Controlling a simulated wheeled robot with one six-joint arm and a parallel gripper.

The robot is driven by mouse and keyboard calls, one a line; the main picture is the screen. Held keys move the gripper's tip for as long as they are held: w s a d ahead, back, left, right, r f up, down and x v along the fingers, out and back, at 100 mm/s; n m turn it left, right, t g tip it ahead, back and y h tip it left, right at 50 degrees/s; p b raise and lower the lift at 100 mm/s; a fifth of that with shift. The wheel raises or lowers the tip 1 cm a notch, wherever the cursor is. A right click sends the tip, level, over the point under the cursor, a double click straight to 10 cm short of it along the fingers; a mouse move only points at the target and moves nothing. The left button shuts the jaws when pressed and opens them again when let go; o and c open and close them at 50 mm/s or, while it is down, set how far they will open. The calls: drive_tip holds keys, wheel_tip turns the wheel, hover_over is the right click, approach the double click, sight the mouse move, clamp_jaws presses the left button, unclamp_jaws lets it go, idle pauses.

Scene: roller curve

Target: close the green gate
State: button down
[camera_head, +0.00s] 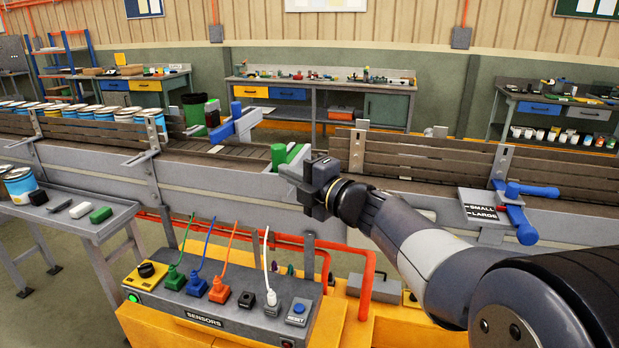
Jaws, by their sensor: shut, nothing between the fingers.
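The green gate (279,156) shows as a green upright piece at the near rail of the conveyor, left of my gripper. Part of the green piece runs behind my gripper, so I cannot tell how far the gate stands across the belt. My gripper (287,173) is shut and empty. Its fingertips point left, close beside and just below the green piece. I cannot tell whether they touch it.
A blue gate (238,123) stands farther back across the belt. A blue lever (515,205) beside a SMALL/LARGE sign (481,207) is at the right rail. The sensor box (215,300) with coloured plugs is below my gripper. Cans (100,113) line the left belt.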

sight(290, 153)
drive_tip(key=w, duration=0.1)
drive_tip(key=w+p, duration=0.1)
drive_tip(key=w, duration=0.3)
drive_tip(key=shift+a, duration=0.35)
drive_tip(key=w+d+p, duration=0.3)
drive_tip(key=w+d, duration=0.1)
drive_tip(key=w, duration=0.6)
drive_tip(key=shift+w+r, duration=0.25)
drive_tip(key=shift+w, duration=0.1)
